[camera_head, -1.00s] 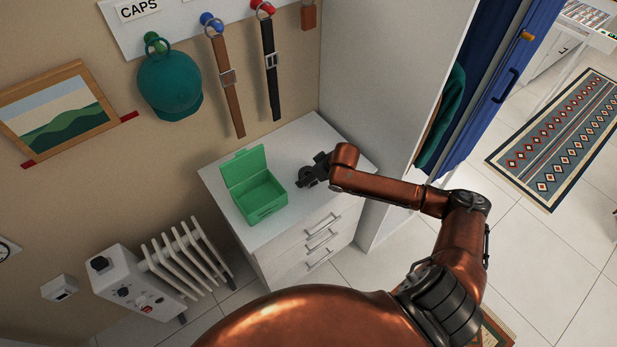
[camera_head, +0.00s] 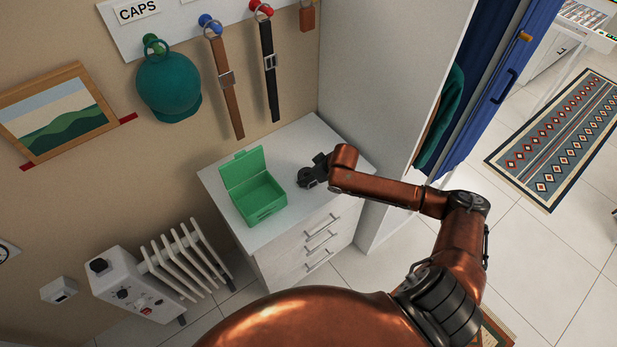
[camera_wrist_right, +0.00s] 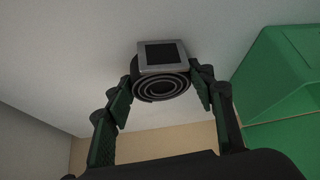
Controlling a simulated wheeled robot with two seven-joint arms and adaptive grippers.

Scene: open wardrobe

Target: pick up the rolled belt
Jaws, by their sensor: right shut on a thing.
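The rolled belt (camera_wrist_right: 162,86) is a dark coil with a square silver buckle. In the right wrist view it sits between the two fingers of my right gripper (camera_wrist_right: 160,92), which are shut on its sides. In the head view my right gripper (camera_head: 312,177) is over the white dresser top, right of the green box; the belt there is dark and hard to tell from the fingers. I cannot tell whether the belt touches the dresser top. My left gripper is not in view.
The open green box (camera_head: 262,196) stands on the white dresser (camera_head: 240,222); it also shows in the right wrist view (camera_wrist_right: 285,85). A teal cap (camera_head: 168,88), a brown belt (camera_head: 227,90) and a black belt (camera_head: 270,75) hang on the wall. The wardrobe side panel (camera_head: 385,95) rises right of the dresser.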

